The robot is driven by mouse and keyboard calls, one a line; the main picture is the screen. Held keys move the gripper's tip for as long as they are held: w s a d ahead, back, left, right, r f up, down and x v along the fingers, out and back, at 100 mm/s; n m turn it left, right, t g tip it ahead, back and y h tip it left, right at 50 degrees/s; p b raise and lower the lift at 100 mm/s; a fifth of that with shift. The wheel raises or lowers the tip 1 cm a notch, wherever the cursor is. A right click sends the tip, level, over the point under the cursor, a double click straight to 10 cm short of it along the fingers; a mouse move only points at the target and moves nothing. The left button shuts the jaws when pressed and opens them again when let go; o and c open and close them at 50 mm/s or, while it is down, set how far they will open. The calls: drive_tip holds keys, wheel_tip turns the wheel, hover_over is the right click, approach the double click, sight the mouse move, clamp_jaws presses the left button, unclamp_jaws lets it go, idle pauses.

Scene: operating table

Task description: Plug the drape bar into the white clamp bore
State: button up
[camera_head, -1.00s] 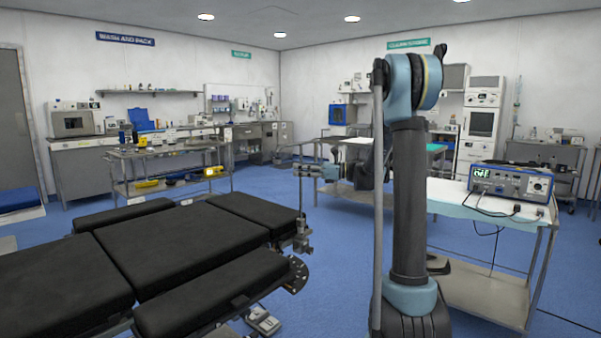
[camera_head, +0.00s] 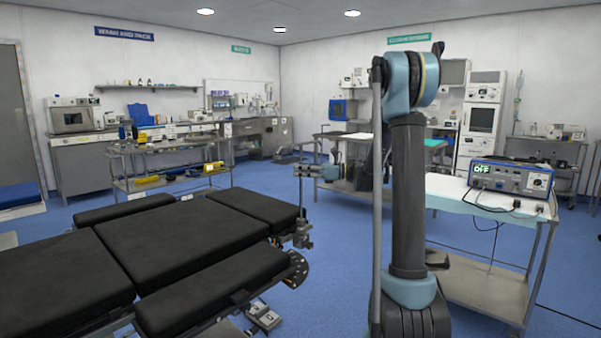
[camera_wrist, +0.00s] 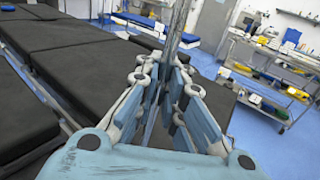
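The drape bar is a thin grey upright rod (camera_head: 300,190) at the end of the black operating table (camera_head: 180,240); it also shows in the wrist view (camera_wrist: 180,25). My gripper (camera_head: 308,171) is level with the bar's upper part. In the wrist view my gripper (camera_wrist: 168,75) has its fingers closed together around the bar. A small pale grey clamp (camera_head: 303,236) sits at the table's corner, under the bar. The bar looks roughly upright and in line with it. I cannot tell whether the bar's lower end is inside the bore. The wrist view hides that end behind the fingers.
A cart with a blue device (camera_head: 510,178) stands at right. A steel instrument trolley (camera_head: 165,165) stands behind the table. Blue floor lies between.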

drive_tip(key=o, duration=0.5)
drive_tip(key=d, duration=1.2)
drive_tip(key=shift+s, duration=0.4)
